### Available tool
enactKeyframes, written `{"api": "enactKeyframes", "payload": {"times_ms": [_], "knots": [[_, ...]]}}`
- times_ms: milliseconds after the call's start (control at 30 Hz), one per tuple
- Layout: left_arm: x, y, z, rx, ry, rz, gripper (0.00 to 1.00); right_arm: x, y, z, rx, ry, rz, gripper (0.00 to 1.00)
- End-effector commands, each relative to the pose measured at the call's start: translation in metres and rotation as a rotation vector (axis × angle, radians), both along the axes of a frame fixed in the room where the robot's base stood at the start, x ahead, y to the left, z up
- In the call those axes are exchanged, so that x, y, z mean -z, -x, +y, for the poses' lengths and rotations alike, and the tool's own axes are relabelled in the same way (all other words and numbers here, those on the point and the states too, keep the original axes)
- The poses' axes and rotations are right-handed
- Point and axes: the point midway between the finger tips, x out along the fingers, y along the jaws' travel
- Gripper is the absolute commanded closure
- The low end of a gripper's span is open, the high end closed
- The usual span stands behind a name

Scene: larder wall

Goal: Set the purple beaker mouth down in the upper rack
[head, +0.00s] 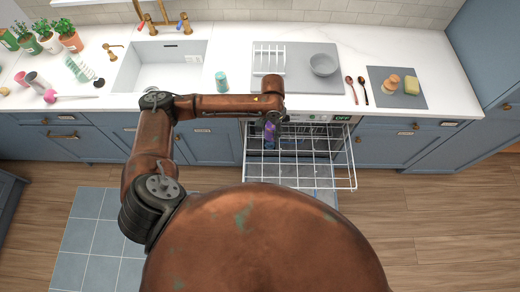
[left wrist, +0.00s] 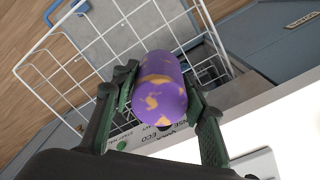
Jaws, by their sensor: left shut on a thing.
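The purple beaker (left wrist: 162,88) with yellow-orange patches is between the fingers of my left gripper (left wrist: 160,78) in the left wrist view. The gripper is shut on it. In the head view the beaker (head: 269,131) shows small below my left gripper (head: 272,119), over the back left part of the upper rack (head: 345,160). The rack is a white wire basket pulled out of the dishwasher; its wires (left wrist: 75,62) lie behind the beaker in the left wrist view. I cannot tell which way the mouth faces, or whether the beaker touches the wires. My right gripper is not in view.
The dishwasher's panel (head: 342,118) and the worktop edge lie just behind the rack. On the worktop are a grey bowl (head: 323,64), a small white rack (head: 269,57) and a teal cup (head: 221,82). The right half of the upper rack looks empty.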

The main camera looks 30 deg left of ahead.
Motion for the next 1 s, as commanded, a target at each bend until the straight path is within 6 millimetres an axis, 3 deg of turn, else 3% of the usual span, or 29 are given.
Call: {"api": "enactKeyframes", "payload": {"times_ms": [100,300,633,1000], "knots": [[0.052,0.022,0.004,0.141,-0.004,0.005,0.84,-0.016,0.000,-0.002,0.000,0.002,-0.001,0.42],[0.105,0.047,0.008,0.309,-0.019,-0.002,0.84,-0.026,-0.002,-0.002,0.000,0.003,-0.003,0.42],[0.125,0.053,0.009,0.357,-0.025,-0.006,0.84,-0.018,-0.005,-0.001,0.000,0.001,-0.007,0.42],[0.153,0.053,0.009,0.355,-0.024,-0.005,0.84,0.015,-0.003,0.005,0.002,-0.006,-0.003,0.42]]}}
